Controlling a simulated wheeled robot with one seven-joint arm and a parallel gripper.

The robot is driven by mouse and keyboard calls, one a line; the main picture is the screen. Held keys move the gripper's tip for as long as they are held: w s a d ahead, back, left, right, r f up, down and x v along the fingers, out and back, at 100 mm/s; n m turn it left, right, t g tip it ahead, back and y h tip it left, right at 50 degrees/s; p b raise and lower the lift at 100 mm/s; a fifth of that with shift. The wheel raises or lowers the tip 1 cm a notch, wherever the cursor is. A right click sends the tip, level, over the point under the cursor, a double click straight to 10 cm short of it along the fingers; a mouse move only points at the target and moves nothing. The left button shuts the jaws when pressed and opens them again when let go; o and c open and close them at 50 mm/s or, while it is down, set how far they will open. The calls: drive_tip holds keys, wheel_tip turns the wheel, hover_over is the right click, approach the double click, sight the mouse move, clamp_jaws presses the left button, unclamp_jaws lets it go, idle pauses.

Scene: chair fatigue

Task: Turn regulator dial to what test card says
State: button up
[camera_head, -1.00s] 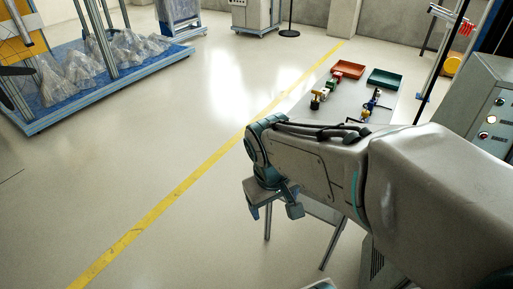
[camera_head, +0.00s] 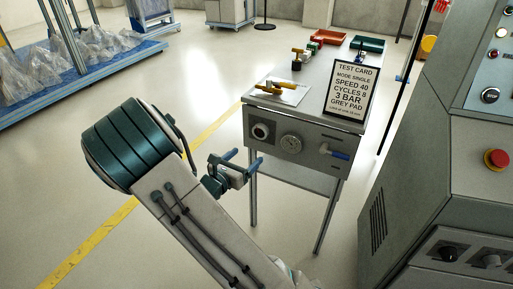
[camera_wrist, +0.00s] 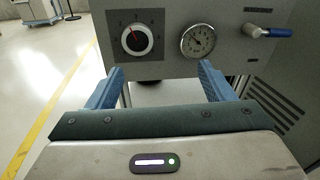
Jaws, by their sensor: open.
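The regulator dial (camera_head: 261,131) is a round knob with a dark centre and pale ring on the left of a grey panel. In the wrist view the dial (camera_wrist: 137,40) shows a red pointer tilted up and left. A round gauge (camera_head: 291,144) sits right of it. The test card (camera_head: 351,88) stands upright above the panel and reads mode single, speed 40, cycles 6 or 8, 3 bar, grey pad. My gripper (camera_head: 243,164) is open and empty, a little below and left of the panel; its blue fingers (camera_wrist: 160,88) point towards it, apart from the dial.
A blue-handled valve (camera_head: 336,153) sticks out at the panel's right. A plate with a yellow-handled part (camera_head: 277,90) lies on the table top. A grey console (camera_head: 440,190) with a red button (camera_head: 496,158) stands at right.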

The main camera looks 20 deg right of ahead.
sight(259, 134)
drive_tip(key=w+d+b, duration=0.1)
drive_tip(key=w+d, duration=0.2)
drive_tip(key=w+d+f+n+t+b, duration=0.1)
drive_tip(key=w+d, duration=0.2)
drive_tip(key=w, duration=0.1)
drive_tip(key=w+d+n+b, duration=0.1)
drive_tip(key=w+d, duration=0.2)
drive_tip(key=shift+w+d+f+t+y, duration=0.2)
drive_tip(key=shift+f+t+y, duration=0.1)
drive_tip(key=shift+f+t, duration=0.1)
drive_tip(key=c, duration=1)
drive_tip(key=shift+o, duration=0.2)
drive_tip(key=shift+b, duration=0.4)
